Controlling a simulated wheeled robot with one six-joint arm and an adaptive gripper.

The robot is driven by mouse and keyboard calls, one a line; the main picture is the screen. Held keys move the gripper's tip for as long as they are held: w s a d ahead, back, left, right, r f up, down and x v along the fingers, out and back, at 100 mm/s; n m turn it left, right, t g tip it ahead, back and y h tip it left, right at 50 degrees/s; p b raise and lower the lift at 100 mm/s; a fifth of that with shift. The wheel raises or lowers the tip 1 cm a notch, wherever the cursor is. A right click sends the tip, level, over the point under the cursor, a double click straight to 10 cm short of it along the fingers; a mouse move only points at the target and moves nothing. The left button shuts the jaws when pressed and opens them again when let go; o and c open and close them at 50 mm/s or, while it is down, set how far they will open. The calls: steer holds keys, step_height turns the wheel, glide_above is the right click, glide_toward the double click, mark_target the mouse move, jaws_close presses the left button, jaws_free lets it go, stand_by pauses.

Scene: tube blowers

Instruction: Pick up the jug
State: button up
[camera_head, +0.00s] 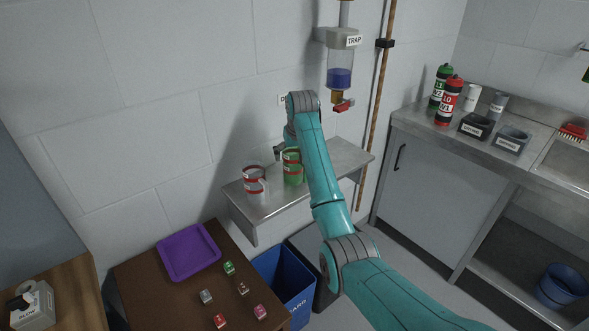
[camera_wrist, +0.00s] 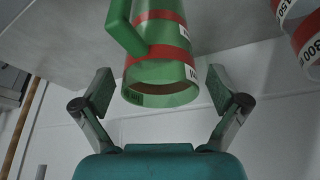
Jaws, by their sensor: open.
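A green jug (camera_head: 293,172) with red bands stands on the steel wall shelf, right of a whitish-grey jug (camera_head: 255,183) with red bands. In the wrist view, the green jug (camera_wrist: 160,65) shows with its open rim toward the camera and its handle at the left. My gripper (camera_wrist: 160,92) is open, with one finger on each side of the green jug's rim. A gap shows between each finger and the jug. The other jug (camera_wrist: 302,35) is partly in view at the right edge. My arm hides part of the shelf in the head view.
The shelf (camera_head: 335,160) is against the wall, under a trap (camera_head: 340,60) with blue liquid and beside a brown vertical pipe (camera_head: 377,95). Below stand a blue bin (camera_head: 285,285) and a brown table with a purple tray (camera_head: 188,252) and several small blocks. A counter is at the right.

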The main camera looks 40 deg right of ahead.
steer(key=shift+x, duration=0.8)
steer(key=shift+c, duration=0.2)
steer(key=c, duration=1.2)
step_height(320, 180, up, 10)
steer(key=shift+r, duration=0.1)
